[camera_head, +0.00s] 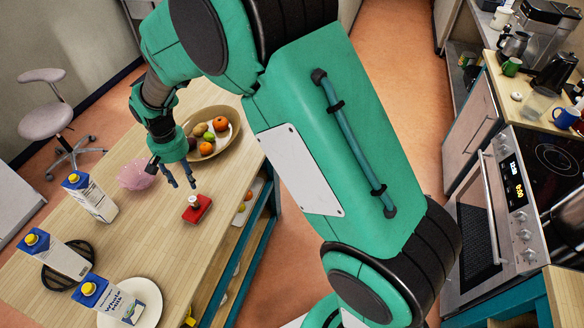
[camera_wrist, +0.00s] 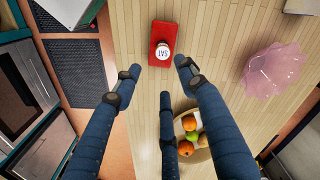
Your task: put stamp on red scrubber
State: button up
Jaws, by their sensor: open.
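A red block-like scrubber (camera_head: 203,215) lies on the wooden table; in the wrist view it is the red rectangle (camera_wrist: 165,28) at top centre. A small upright piece with a round white top, apparently the stamp (camera_head: 194,203), stands on the scrubber. Its top reads "SAT" in the wrist view (camera_wrist: 163,51). My gripper (camera_head: 183,184) is open and empty. Its fingertips are above and just beyond the scrubber in the head view. In the wrist view the fingers (camera_wrist: 157,68) are spread below the scrubber and stamp, and nothing is between them.
A pink bowl (camera_head: 136,176) and a fruit bowl (camera_head: 232,118) stand close to my gripper. Several milk cartons (camera_head: 92,200), a dark trivet (camera_head: 49,278) and a white plate (camera_head: 148,292) are on the near left of the table. Bare wood (camera_head: 160,232) surrounds the scrubber.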

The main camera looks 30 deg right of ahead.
jog(key=s+d+r+t, duration=0.1)
jog(key=s+d+r, duration=0.6)
jog(key=r, duration=0.4)
jog(key=s+d+r+t, duration=0.2)
jog(key=s+d+r, duration=0.55)
jog(key=r, duration=0.25)
jog(key=s+d+r+t, duration=0.1)
jog(key=s+d, duration=0.3)
jog(key=s, duration=0.5)
jog(key=s+d+r+t, duration=0.1)
jog(key=s+d+r, duration=0.2)
jog(key=s, duration=0.6)
jog(key=shift+s+d+r, duration=0.3)
jog(key=shift+d+r, duration=0.1)
jog(key=shift+d, duration=0.7)
notch_tip(320, 180, down, 6)
jog(key=b, duration=0.5)
jog(key=shift+r+b, duration=0.1)
jog(key=shift+b, duration=0.3)
